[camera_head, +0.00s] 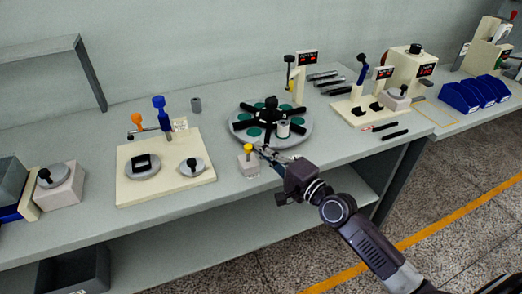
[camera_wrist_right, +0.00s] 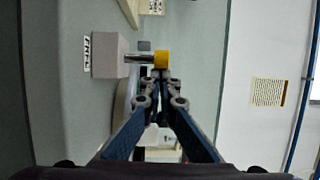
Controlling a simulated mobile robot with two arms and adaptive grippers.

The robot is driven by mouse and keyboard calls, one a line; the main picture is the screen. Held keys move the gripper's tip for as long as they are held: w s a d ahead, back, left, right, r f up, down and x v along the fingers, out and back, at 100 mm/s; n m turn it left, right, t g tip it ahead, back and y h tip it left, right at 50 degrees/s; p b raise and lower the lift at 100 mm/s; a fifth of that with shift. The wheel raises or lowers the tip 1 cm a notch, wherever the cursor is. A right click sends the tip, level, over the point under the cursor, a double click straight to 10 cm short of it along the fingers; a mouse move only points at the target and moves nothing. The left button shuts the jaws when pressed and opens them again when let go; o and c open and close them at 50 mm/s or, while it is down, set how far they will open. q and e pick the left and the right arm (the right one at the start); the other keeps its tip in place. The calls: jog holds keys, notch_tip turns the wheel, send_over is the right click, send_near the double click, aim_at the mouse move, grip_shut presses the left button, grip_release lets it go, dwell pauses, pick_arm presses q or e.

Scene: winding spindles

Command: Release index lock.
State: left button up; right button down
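The index lock is a small beige block (camera_head: 249,165) with a yellow knob (camera_head: 248,148) on a metal stem, at the table's front edge before the round indexing table (camera_head: 238,131). In the right wrist view the block (camera_wrist_right: 108,55) bears a label, and its stem ends in the yellow knob (camera_wrist_right: 161,60). My right gripper (camera_head: 261,150) points at the knob from the right. Its fingers (camera_wrist_right: 161,77) look closed together, their tips right at the knob; I cannot tell whether they touch it. Nothing shows between them. My left gripper is not in view.
The round table carries a black spider, green discs and a light cylinder (camera_head: 283,129). A beige fixture board (camera_head: 130,188) with orange and blue handles stands to the left. Stations, dark rods and blue bins (camera_head: 461,97) stand to the right.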

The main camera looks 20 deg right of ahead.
jog(key=shift+s+a+f, duration=0.1)
jog(key=shift+s+f, duration=0.15)
jog(key=shift+s, duration=0.05)
dwell(0.4)
jog(key=v, duration=1.2)
dwell(0.4)
